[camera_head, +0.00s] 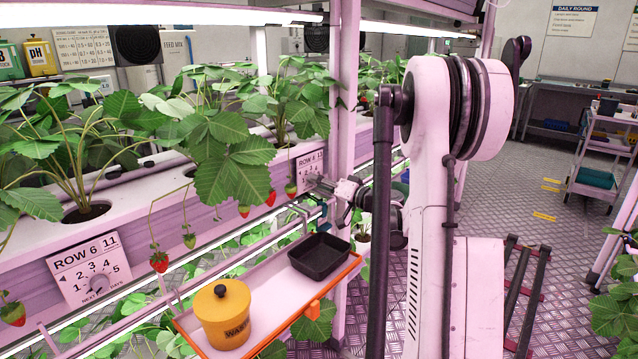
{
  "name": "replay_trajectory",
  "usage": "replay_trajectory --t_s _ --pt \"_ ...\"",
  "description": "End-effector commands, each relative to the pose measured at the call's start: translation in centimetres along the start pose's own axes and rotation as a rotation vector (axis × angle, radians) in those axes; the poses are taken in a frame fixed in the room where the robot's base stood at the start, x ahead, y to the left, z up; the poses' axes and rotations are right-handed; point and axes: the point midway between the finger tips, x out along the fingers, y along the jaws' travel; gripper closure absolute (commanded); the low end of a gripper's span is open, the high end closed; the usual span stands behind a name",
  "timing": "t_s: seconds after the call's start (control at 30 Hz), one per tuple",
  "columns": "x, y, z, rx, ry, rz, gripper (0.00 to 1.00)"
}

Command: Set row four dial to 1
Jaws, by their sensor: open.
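The row four dial plate (308,163) is on the pink planter front beside the upright post, small and partly covered. My gripper (318,184) is right at the lower part of this plate, pointing left toward it from the end of my arm. The gripper looks open. The dial knob is hidden behind the gripper or too small to make out, so I cannot tell its setting or whether the fingers touch it. A similar row six plate (88,270) with its grey knob (100,284) shows larger at the lower left.
An orange-rimmed tray (205,346) holds a yellow waste pot (222,315) and a black bin (319,256) below the planter. Strawberry leaves (225,140) and hanging berries (159,262) are close left of my gripper. The pink post (343,100) stands beside it.

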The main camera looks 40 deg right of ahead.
Motion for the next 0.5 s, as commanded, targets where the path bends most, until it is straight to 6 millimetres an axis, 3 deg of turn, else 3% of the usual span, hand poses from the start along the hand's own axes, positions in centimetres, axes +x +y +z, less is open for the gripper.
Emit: replay_trajectory --t_s 0.17,0.5 --pt "-2.2 0.1 -0.1 0.000 0.002 0.003 0.59" --pt "-8.8 0.1 -0.1 0.000 0.002 0.003 0.59"
